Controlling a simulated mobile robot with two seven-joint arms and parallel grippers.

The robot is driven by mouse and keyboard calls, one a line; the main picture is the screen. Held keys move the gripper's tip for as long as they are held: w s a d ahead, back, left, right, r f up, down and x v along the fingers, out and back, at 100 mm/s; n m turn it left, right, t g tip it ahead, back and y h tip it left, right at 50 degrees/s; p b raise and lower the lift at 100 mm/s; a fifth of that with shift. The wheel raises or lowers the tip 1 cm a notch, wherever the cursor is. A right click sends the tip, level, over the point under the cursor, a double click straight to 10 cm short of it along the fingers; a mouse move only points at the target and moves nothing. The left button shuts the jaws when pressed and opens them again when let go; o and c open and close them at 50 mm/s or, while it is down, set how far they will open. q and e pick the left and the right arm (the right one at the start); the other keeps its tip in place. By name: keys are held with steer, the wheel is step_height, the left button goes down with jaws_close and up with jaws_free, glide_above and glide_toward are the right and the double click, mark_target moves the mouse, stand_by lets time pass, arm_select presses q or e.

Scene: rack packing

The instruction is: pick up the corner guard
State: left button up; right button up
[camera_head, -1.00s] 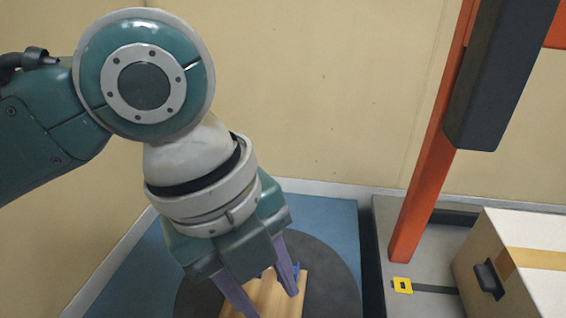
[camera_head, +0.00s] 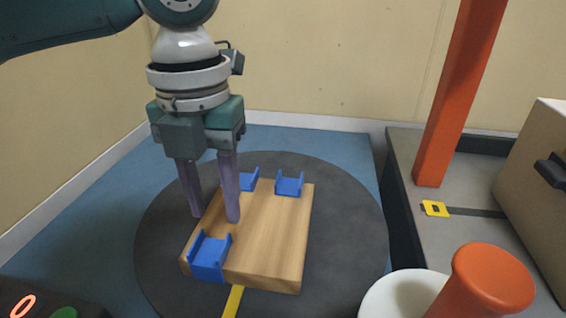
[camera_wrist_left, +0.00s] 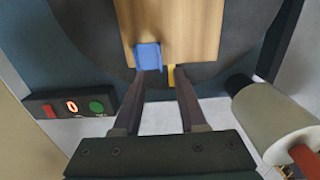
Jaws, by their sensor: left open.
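Blue corner guards sit on a wooden board in the head view: one at the front left (camera_head: 210,258), one at the back right (camera_head: 289,184), and one at the back left (camera_head: 249,180). One guard also shows at the board's edge in the left wrist view (camera_wrist_left: 148,57). My left gripper (camera_head: 214,216) points down, open and empty, just behind the front-left guard in the head view. Its fingertips also show in the left wrist view (camera_wrist_left: 160,71), close to the guard there. Whether they touch it I cannot tell. My right gripper is out of view.
The wooden board (camera_head: 270,230) lies on a dark round turntable (camera_head: 345,230). An orange post (camera_head: 455,100) and a cardboard box (camera_head: 540,190) stand at right. A white roll with an orange top (camera_head: 490,280) is at front right. A control panel (camera_wrist_left: 70,106) is near the turntable.

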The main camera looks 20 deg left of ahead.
mark_target(222, 248)
arm_select(q)
steer(key=f+b, duration=0.2)
steer(key=f, duration=0.5)
steer(key=shift+s+b, duration=0.2)
steer(key=shift+b, duration=0.1)
steer(key=shift+c, duration=0.2)
jaws_close()
